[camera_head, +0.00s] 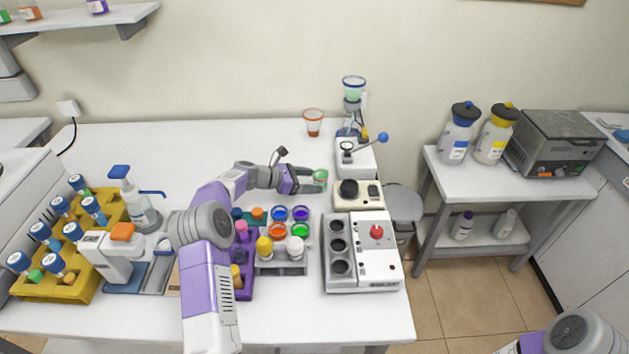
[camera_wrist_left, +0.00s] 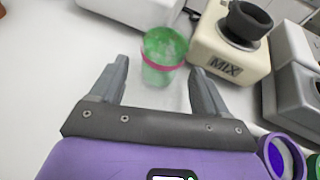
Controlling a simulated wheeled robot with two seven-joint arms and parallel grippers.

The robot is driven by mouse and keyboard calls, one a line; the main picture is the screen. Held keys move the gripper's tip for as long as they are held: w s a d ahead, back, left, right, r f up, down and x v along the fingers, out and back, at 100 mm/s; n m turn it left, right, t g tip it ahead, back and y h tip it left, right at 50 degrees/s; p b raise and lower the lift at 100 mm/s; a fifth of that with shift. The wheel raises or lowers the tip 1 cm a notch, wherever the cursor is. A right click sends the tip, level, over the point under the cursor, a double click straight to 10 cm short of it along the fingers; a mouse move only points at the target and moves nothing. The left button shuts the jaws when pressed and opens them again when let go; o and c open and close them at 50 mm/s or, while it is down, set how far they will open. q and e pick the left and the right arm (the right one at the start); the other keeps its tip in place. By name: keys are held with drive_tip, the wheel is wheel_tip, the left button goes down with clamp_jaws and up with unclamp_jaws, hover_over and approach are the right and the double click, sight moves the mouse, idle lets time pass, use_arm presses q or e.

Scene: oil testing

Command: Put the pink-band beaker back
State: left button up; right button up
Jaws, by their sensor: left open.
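The pink-band beaker (camera_wrist_left: 162,56) shows in the left wrist view as a clear cup with green contents and a pink band. It stands on the white table just beyond and between the open fingertips of my left gripper (camera_wrist_left: 160,70). In the head view the beaker (camera_head: 320,175) is a small green shape at the tips of my left gripper (camera_head: 317,182), left of the cream MIX device (camera_head: 358,196). My right gripper is outside the views.
A rack (camera_head: 283,267) with colored rings and capped bottles stands in front of the left gripper. A grey-white block with several wells (camera_head: 388,270) is at the right. An orange-red cup (camera_head: 313,123) stands behind.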

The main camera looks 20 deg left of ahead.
use_arm(q)
drive_tip(key=p+v, duration=0.1)
drive_tip(key=v, duration=0.9)
drive_tip(key=shift+p, duration=0.3)
drive_tip(key=shift+r, duration=0.1)
